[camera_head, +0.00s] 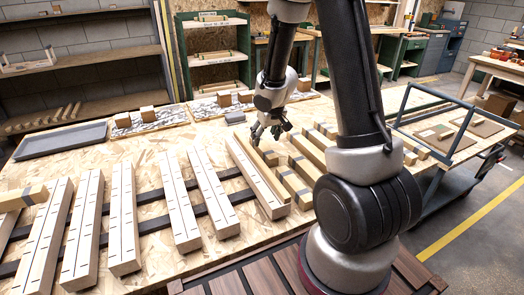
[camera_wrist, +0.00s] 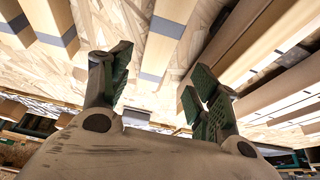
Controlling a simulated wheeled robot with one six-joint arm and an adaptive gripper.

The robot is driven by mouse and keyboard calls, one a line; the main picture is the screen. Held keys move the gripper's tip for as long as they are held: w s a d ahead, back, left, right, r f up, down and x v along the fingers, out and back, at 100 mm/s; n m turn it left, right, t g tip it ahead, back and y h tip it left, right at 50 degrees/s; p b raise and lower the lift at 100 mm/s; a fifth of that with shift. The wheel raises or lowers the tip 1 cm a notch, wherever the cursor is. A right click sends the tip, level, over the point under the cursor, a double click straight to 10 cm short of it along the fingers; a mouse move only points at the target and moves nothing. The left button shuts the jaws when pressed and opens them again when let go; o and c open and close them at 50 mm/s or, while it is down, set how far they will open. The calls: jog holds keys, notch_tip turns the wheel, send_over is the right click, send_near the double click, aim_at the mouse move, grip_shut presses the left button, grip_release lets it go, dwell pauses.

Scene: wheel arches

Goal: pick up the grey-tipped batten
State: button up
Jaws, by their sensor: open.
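Several short pale battens with grey bands or ends lie on the worktable in the head view, right of the long slotted beams. One batten (camera_head: 293,184) shows grey on it; which is the grey-tipped one is hard to tell at this size. In the wrist view a pale batten (camera_wrist: 175,46) with a grey band and a grey near end lies ahead, between the fingers in the picture. Another grey-banded batten (camera_wrist: 48,18) is left of it. My gripper (camera_head: 268,136) is open and empty above the battens' far ends; it also shows in the wrist view (camera_wrist: 155,92).
Long slotted beams (camera_head: 123,232) stand in a row on the left, across dark strips. A long wooden beam (camera_head: 256,178) lies close beside the short battens. A grey tray (camera_head: 62,140) and small brown blocks (camera_head: 224,99) sit at the back. A cart (camera_head: 455,185) stands at right.

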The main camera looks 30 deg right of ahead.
aim_at(263, 146)
jog(key=shift+d+x, duration=0.2)
jog(key=shift+x, duration=3.55)
jog(key=c, duration=1.2)
